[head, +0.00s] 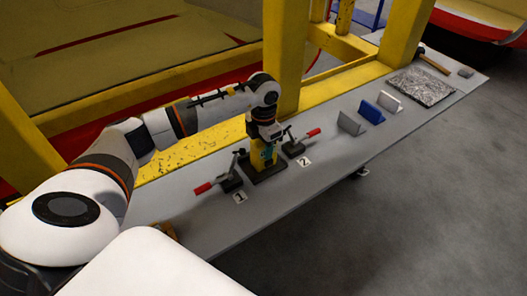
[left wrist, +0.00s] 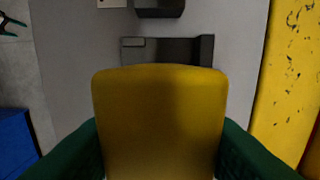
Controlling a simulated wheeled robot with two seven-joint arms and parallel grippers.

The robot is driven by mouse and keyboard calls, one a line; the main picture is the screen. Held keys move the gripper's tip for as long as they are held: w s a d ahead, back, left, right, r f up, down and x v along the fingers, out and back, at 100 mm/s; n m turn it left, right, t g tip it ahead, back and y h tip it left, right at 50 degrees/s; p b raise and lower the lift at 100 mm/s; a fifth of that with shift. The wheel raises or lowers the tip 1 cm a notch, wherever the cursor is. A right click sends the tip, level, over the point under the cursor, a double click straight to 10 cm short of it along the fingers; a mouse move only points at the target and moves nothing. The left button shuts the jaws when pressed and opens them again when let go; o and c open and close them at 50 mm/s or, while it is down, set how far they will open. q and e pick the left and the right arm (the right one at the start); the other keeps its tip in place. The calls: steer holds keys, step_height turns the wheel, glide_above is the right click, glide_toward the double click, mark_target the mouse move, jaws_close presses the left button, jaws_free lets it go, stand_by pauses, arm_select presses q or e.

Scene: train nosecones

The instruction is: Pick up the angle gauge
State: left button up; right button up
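A yellow upright piece (head: 257,158), which I take to be the angle gauge, stands at a dark base (head: 265,172) on the grey bench. It fills the middle of the left wrist view (left wrist: 160,125). My left gripper (head: 266,150) is over it, pointing down. In the left wrist view its green fingers flank the yellow piece on both sides. Their tips are hidden behind it, so I cannot tell whether they press on it. My right gripper is not in view.
Red-handled clamps marked 1 (head: 228,184) and 2 (head: 296,146) flank the base closely. Grey (head: 349,124), blue (head: 372,112) and white (head: 390,101) angled pieces stand farther right on the bench. A yellow post (head: 285,60) rises just behind my gripper.

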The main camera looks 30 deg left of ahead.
arm_select(q)
steer(key=c, duration=0.3)
steer(key=shift+r, duration=0.1)
